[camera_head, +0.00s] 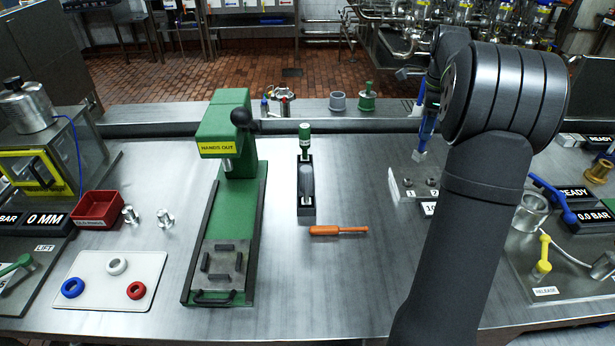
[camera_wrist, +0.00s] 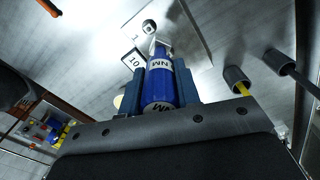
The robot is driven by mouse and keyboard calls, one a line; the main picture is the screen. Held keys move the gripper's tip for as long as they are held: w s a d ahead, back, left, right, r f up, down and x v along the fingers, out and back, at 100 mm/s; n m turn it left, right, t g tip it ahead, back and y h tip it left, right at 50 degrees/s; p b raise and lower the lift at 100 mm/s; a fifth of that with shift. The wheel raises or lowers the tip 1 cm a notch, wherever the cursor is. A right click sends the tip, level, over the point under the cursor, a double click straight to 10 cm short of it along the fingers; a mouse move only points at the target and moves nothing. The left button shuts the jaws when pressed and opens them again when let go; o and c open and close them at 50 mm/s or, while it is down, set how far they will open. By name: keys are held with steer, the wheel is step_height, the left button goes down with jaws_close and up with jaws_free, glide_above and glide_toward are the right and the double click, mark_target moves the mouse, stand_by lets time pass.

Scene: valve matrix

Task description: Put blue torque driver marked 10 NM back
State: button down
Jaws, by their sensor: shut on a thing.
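The blue torque driver (camera_wrist: 159,84) has a white band with NM lettering. In the wrist view my gripper (camera_wrist: 160,82) is shut on it, one finger on each side of its handle. In the head view my gripper (camera_head: 425,128) is above the back of a light metal plate (camera_head: 394,187), partly hidden by my arm. A 10 label (camera_wrist: 133,60) lies beside the driver's far end in the wrist view; it also shows in the head view (camera_head: 429,208). I cannot tell whether the driver's tip touches the plate.
Two dark round sockets (camera_head: 407,182) stand on the plate. An orange driver (camera_head: 338,230) lies on the open bench left of it. A green press (camera_head: 230,190) and a small dark stand with a green-handled tool (camera_head: 305,185) are farther left. Gauges and levers crowd the right.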

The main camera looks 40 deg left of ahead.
steer(key=s+a+r+n, duration=0.2)
steer(key=s+a+n, duration=0.9)
steer(key=s, duration=0.5)
steer(key=s+a+f+n, duration=0.1)
steer(key=s+a+f, duration=0.4)
steer(key=a+f, duration=0.6)
steer(key=shift+s+f, duration=0.15)
steer(key=shift+a+f, duration=0.1)
steer(key=shift+f, duration=0.6)
steer(key=c, duration=1.1)
jaws_free()
steer(key=shift+o, duration=0.2)
